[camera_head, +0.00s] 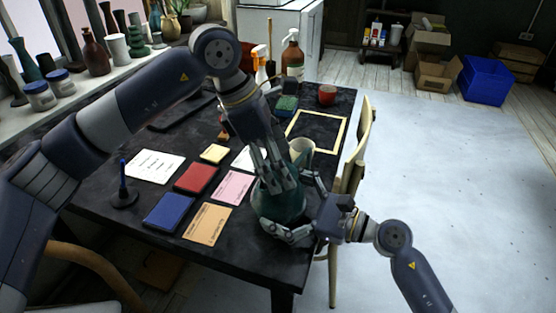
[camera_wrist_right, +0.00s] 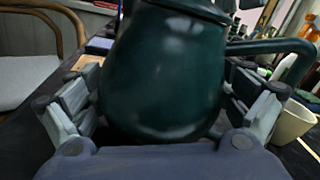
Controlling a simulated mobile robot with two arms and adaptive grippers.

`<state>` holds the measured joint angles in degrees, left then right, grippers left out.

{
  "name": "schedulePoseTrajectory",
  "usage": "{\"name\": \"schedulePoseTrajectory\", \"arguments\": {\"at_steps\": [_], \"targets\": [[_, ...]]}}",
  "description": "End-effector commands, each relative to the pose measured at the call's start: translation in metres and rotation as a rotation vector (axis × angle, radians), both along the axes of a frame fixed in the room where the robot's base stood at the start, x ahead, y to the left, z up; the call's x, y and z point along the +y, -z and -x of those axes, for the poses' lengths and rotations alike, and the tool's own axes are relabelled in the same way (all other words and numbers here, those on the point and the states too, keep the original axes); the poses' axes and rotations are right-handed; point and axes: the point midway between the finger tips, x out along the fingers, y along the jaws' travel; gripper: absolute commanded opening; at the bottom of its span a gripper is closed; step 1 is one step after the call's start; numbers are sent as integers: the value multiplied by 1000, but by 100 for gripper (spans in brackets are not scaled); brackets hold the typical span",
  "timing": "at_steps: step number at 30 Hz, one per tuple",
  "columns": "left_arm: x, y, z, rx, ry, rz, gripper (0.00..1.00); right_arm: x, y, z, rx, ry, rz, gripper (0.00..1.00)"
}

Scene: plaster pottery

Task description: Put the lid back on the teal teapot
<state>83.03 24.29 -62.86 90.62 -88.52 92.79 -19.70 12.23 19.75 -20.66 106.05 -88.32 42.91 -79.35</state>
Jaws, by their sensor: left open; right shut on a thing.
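The teal teapot (camera_head: 277,208) stands near the right front edge of the dark table. It fills the right wrist view (camera_wrist_right: 168,75), with its handle or spout reaching to the right. My right gripper (camera_head: 302,214) is shut around the teapot's body, with a finger on each side (camera_wrist_right: 165,100). My left gripper (camera_head: 277,186) points down over the top of the teapot, open, and its fingers hide the opening. A dark rim or lid edge (camera_wrist_right: 195,8) shows at the top of the right wrist view. I cannot tell whether the lid is seated.
A cream cup (camera_head: 302,148) stands just behind the teapot. A yellowish frame (camera_head: 341,131), a red pot (camera_head: 327,94) and spray bottles (camera_head: 292,55) are farther back. Cards, a blue pad (camera_head: 168,212) and a dark stand (camera_head: 124,192) lie left. A chair (camera_head: 354,150) borders the right edge.

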Motion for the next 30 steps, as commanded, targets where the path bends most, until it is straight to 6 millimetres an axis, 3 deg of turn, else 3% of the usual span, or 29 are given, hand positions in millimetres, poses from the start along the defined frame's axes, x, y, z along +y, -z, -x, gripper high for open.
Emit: {"name": "schedulePoseTrajectory", "arguments": {"at_steps": [8,21,30], "targets": [[3,-8,-1,-3,-1,1,83,0,1,0,0,-1,2,52],[36,-87,3,-2,-2,2,83,0,1,0,0,0,2,52],[46,-110,4,0,0,0,83,0,1,0,0,-1,2,52]]}}
